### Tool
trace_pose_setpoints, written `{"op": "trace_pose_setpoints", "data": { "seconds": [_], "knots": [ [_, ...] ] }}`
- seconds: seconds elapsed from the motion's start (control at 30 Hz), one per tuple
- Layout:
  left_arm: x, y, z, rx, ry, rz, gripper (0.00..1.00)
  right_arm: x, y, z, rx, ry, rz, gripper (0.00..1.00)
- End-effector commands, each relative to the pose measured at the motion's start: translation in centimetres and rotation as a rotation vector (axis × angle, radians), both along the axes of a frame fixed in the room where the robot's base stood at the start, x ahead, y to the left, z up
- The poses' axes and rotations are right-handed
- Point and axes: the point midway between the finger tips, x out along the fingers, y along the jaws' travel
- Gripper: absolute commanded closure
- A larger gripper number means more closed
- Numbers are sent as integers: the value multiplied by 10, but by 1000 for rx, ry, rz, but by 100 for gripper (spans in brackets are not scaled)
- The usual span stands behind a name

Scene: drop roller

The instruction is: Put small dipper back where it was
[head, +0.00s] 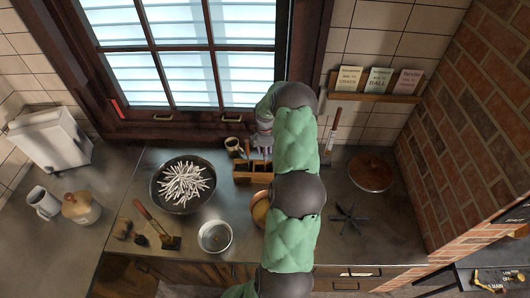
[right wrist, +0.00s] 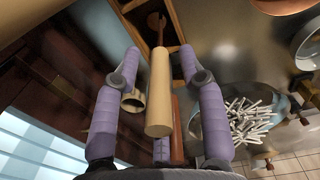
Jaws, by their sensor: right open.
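My right gripper (head: 262,147) is open over the wooden compartment rack (head: 246,178) below the window. In the right wrist view its purple fingers (right wrist: 159,52) stand on either side of a tan wooden cylinder (right wrist: 160,88), which looks like an upright handle with its near end towards the camera; I see no grip on it. It seems to be the small dipper's handle, but I cannot tell for sure, and its lower end is hidden. A small cup-like piece (head: 233,144) is left of the gripper. My left gripper is not in view.
A dark pan of white sticks (head: 184,184) and a small metal pot (head: 215,237) stand left of the rack. A copper pot (head: 261,207) is partly behind my right arm. A round wooden lid (head: 370,173) lies right. The window is close behind.

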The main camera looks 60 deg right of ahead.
Motion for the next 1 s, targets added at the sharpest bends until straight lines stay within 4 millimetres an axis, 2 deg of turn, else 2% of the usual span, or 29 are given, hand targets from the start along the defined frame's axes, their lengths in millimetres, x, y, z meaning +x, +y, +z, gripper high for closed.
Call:
{"op": "trace_pose_setpoints", "data": {
  "seconds": [0.4, 0.5, 0.7, 1.0],
  "knots": [
    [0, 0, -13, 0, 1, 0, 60, 1, -1, 80, -6, -5, 1, 59],
    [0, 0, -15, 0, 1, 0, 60, 0, 0, 95, -4, -4, 0, 59],
    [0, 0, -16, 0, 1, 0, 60, 0, 0, 113, -3, -3, 0, 59],
    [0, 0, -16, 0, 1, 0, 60, 0, 1, 116, -2, -2, 0, 59]
  ]
}}
